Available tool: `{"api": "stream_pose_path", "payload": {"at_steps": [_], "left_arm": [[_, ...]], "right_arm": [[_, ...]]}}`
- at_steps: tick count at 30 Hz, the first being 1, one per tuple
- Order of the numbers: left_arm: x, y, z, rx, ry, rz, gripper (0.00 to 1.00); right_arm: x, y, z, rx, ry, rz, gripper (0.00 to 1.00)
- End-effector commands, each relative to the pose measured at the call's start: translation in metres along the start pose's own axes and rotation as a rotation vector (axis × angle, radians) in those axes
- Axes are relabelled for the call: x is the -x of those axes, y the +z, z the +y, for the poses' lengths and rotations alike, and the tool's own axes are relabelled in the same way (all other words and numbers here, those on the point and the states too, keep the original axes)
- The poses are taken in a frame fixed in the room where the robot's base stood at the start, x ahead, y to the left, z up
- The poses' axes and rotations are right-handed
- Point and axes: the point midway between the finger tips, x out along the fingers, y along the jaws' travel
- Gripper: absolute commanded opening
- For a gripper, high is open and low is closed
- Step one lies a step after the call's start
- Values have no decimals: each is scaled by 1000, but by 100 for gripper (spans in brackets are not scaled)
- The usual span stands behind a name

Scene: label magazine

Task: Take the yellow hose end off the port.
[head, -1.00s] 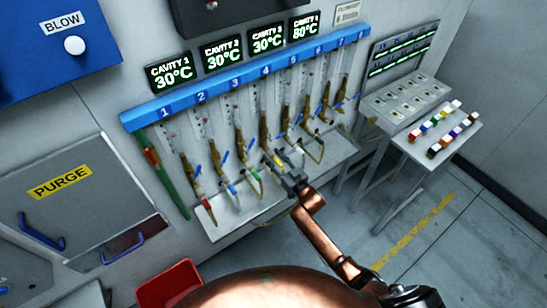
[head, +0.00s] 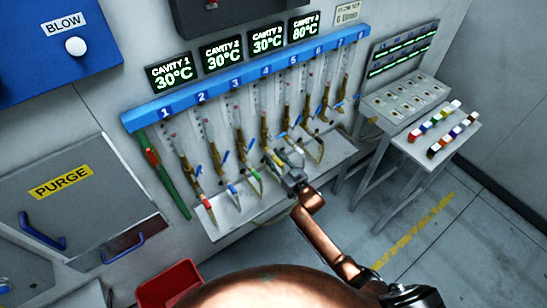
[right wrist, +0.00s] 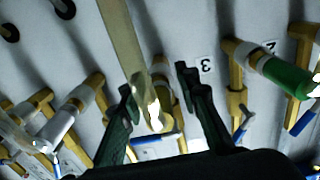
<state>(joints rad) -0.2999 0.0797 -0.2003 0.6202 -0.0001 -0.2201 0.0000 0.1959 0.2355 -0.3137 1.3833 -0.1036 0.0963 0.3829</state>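The yellow hose end (head: 281,158) is at the lower end of the fourth column of the rack. In the right wrist view, a long yellow piece (right wrist: 127,45), which looks like this hose end, runs down between my fingers. Its bright lower tip is near the brass port fitting behind it. My right gripper (right wrist: 157,85) is open around it, with visible space on both sides; I cannot tell whether a finger touches it. The right gripper also shows in the head view (head: 284,167), just below the rack. My left gripper is not in view.
A green hose end (right wrist: 285,75) sits on the neighbouring port, close to my right finger. Blue valve levers and brass fittings crowd around. A white shelf (head: 228,213) lies below the rack. A side stand (head: 455,155) with coloured blocks is at the right.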

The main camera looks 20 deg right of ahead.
Motion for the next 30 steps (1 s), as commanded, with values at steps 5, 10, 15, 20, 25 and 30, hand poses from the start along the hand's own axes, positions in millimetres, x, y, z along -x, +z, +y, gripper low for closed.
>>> {"api": "stream_pose_path", "payload": {"at_steps": [5,10,15,20,25,30], "left_arm": [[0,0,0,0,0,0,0],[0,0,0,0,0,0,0],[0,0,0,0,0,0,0],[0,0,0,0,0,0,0],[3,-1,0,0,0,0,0],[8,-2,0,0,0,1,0]], "right_arm": [[0,0,0,0,0,0,16],[0,0,0,0,0,0,4],[0,0,0,0,0,0,0],[0,-1,0,0,0,1,0],[4,-1,0,0,0,1,0],[11,-1,0,0,0,0,0]]}}
